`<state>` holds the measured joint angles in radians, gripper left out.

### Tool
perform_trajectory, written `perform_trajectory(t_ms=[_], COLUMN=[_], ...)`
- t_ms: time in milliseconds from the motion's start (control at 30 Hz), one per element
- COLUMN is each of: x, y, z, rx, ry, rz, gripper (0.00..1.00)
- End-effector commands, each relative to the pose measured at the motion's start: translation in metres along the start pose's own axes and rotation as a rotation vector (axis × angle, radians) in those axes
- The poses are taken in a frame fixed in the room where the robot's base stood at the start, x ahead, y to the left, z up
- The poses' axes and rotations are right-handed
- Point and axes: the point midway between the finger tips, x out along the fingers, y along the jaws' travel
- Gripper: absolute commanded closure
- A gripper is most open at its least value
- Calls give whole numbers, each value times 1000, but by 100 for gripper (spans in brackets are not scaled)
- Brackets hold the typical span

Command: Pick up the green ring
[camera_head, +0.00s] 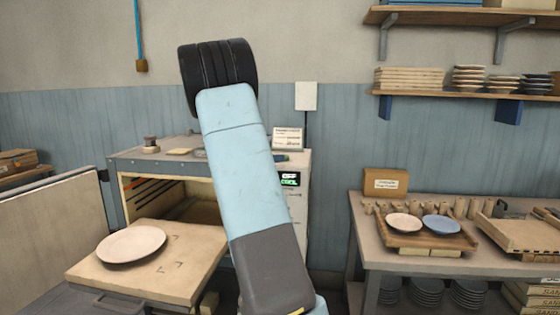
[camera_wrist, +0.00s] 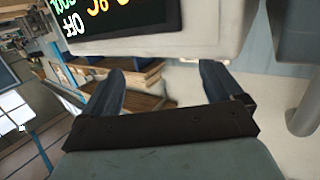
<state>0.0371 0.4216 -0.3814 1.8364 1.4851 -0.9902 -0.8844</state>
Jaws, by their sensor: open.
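I cannot make out a green ring for certain in either view. In the head view my arm hides the gripper.
The dryer cabinet (camera_head: 160,167) has a lit display (camera_head: 290,179), also close in the wrist view (camera_wrist: 95,15). A pale plate (camera_head: 131,244) lies on a wooden board (camera_head: 190,268). A table (camera_head: 385,258) on the right holds a tray with two plates.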

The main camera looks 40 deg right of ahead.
Motion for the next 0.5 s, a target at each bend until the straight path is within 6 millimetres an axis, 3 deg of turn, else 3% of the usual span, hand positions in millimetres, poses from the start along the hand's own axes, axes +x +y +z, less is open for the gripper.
perform_trajectory(t_ms=[167, 500], x=[8, 49], y=[0, 1], z=[1, 6], rx=[0, -1], ry=[1, 1], rz=[0, 0], gripper=[7, 7])
